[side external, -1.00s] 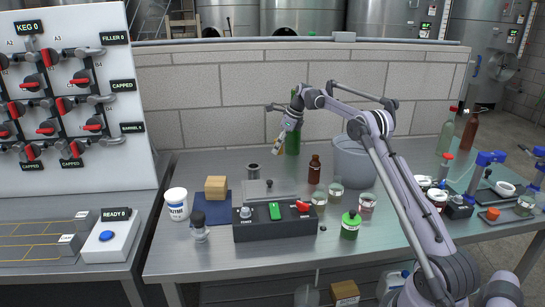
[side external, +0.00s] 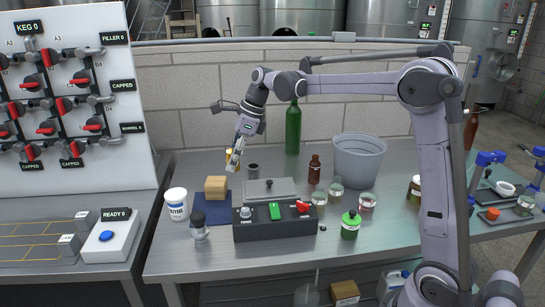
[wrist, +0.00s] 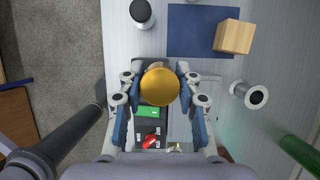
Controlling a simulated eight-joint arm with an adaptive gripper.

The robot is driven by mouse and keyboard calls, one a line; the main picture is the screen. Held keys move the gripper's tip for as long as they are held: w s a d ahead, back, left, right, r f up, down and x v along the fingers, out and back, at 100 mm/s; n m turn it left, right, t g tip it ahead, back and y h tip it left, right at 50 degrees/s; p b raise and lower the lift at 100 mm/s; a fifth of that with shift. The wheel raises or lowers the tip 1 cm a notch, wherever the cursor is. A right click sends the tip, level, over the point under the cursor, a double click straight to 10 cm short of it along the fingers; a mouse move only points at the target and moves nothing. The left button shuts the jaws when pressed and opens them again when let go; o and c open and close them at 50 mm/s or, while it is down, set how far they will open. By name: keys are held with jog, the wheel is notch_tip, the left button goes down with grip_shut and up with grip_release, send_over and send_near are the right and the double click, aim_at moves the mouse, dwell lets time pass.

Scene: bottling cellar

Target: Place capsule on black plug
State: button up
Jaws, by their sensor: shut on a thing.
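My gripper (side external: 235,160) is shut on a gold capsule (wrist: 160,86) and holds it in the air above the bench. The capsule's round gold face fills the space between the fingers in the wrist view, and a sliver of it shows in the side view (side external: 228,156). A dark-topped piece on a grey base (side external: 198,220) stands at the front left, apart from the capsule; it looks like the black plug. It also appears at the top of the wrist view (wrist: 140,12).
A wooden block (side external: 216,187) sits on a blue mat (side external: 208,213). A white tub (side external: 177,203) stands left. A black control box (side external: 260,230) with green and red switches is in front. A steel cup (side external: 253,172), green bottle (side external: 293,130), brown bottle (side external: 314,170) and grey bucket (side external: 360,155) stand to the right.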

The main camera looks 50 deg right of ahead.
send_over(192, 214)
jog(key=s+d, duration=0.1)
notch_tip(192, 214, down, 7)
jog(key=shift+d+r, duration=0.1)
jog(key=shift+f, duration=2.05)
jog(key=shift+f, duration=0.1)
jog(key=o, duration=0.6)
jog(key=shift+o, duration=0.2)
